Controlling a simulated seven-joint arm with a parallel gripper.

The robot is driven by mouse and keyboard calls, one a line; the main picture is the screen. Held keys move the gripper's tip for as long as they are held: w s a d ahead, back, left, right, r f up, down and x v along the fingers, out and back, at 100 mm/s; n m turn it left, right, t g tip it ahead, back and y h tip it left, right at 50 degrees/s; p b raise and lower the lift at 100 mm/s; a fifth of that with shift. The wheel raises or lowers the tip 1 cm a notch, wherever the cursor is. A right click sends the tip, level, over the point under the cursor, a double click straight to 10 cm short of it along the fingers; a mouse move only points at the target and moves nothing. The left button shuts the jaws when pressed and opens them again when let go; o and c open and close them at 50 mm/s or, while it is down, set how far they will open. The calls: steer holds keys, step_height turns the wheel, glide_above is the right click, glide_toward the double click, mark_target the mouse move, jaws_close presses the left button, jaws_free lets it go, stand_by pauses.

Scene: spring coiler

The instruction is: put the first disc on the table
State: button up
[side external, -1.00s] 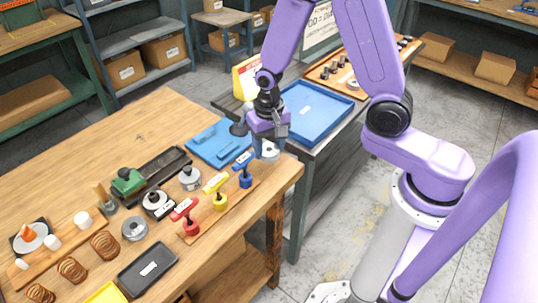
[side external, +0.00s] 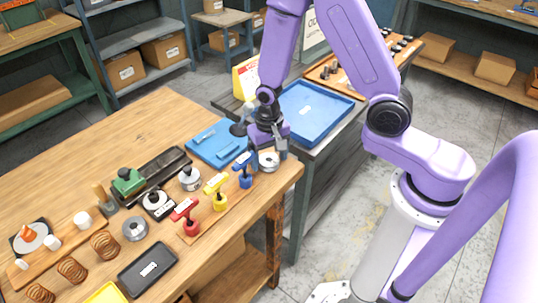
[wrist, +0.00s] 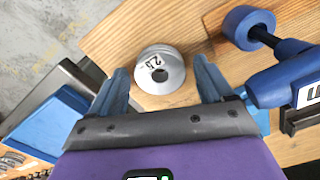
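A grey metal disc (side external: 270,161) with a central hole sits on the wooden table (side external: 62,160), near its right corner. In the wrist view the disc (wrist: 160,72) lies face up with a number marking, on the wood. My gripper (side external: 268,157) is low over it, pointing down. In the wrist view its two blue fingers (wrist: 161,75) stand apart on either side of the disc, with a gap showing on both sides.
A blue tray (side external: 316,110) is on the bench behind.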

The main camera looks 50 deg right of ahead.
steer(key=shift+r, duration=0.1)
step_height(320, 180, up, 12)
steer(key=s+r+n, duration=0.2)
steer(key=s+n, duration=0.6)
steer(key=s, duration=0.2)
steer(key=s+d+r+n, duration=0.1)
steer(key=s+r+n, duration=0.2)
steer(key=s+n, duration=0.6)
steer(key=shift+s+r, duration=0.25)
steer(key=shift+s, duration=0.85)
